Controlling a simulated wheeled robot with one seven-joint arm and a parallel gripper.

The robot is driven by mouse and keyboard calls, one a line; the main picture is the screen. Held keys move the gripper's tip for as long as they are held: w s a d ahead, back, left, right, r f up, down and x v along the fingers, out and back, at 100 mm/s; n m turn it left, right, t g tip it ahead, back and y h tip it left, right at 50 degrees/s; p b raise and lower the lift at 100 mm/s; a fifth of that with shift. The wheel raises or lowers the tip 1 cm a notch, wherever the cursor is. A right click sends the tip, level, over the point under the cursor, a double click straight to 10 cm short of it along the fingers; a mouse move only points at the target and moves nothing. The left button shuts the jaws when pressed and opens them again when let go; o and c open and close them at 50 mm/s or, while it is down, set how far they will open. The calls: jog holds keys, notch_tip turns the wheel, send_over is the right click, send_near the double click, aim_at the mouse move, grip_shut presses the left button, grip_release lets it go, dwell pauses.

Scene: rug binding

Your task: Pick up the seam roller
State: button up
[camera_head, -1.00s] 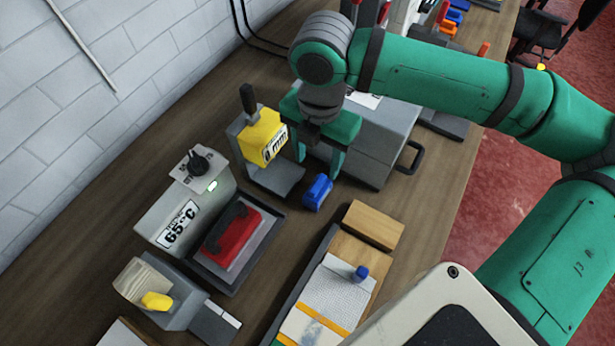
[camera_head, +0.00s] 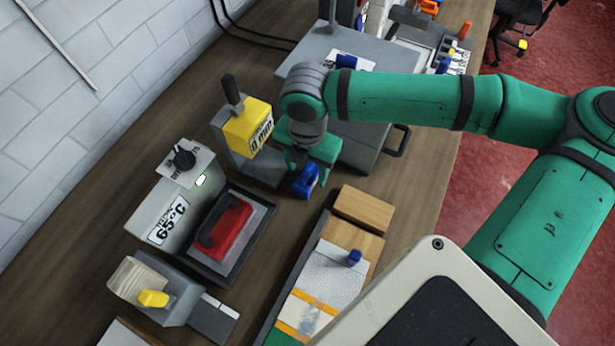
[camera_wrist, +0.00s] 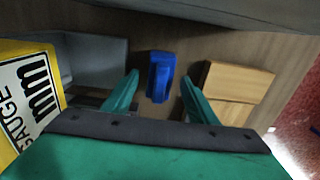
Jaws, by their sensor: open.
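A small blue block-like tool (camera_head: 307,181), which looks like the seam roller, sits on the brown workbench (camera_head: 262,222). In the wrist view the blue tool (camera_wrist: 159,70) lies ahead of my gripper (camera_wrist: 160,80), roughly centred between its two green fingers. The fingers are spread, with a gap on each side of the tool. In the head view my gripper (camera_head: 303,168) is low, right over the tool, and partly hides it. I cannot tell how far the fingertips reach down beside it.
A yellow gauge block (camera_head: 247,128) on a grey stand is close on the left. A wooden block (camera_head: 363,208) lies to the right, by a board with a smaller blue piece (camera_head: 354,258). A grey box stands behind. A red tool (camera_head: 224,228) rests in a dark tray.

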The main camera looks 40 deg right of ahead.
grip_shut()
jog(key=shift+r, duration=0.4)
notch_tip(320, 180, up, 2)
jog(key=shift+r, duration=0.2)
jog(key=s+d+r, duration=0.2)
jog(key=s+r, duration=0.7)
jog(key=s, duration=0.5)
jog(key=shift+d+r, duration=0.2)
jog(key=shift+r, duration=0.2)
